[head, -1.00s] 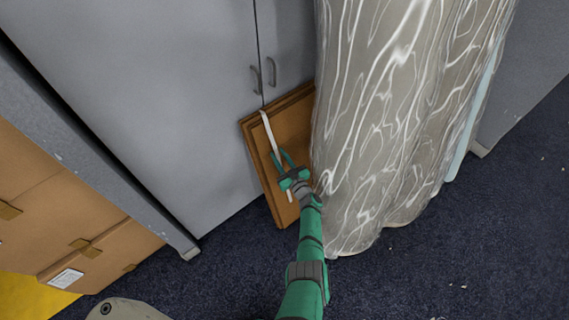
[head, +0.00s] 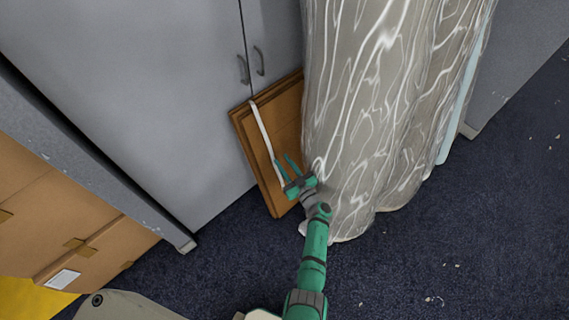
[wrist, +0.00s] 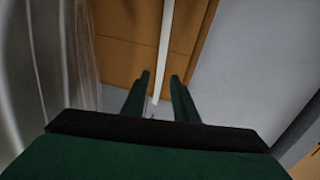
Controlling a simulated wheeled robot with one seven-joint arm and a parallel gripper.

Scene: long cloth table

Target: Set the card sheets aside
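The brown card sheets (head: 273,150) lean upright against the grey cabinet, beside the plastic-wrapped bulk. A white strap (head: 262,135) runs down their face. My green gripper (head: 284,161) is in front of the lower part of the sheets, its two fingers apart and pointing at them. In the wrist view my gripper (wrist: 158,78) is open with nothing gripped. The card sheets (wrist: 130,45) fill the upper middle there, and the white strap (wrist: 164,45) runs down between the fingertips. Whether the fingers touch the sheets I cannot tell. The sheets' right side is hidden behind the plastic.
A tall bulk in shiny clear plastic (head: 365,110) stands close to the right of my arm. The grey cabinet (head: 130,90) has its doors shut. Cardboard boxes (head: 60,215) stand at the left. The blue carpet (head: 450,220) is open at the lower right.

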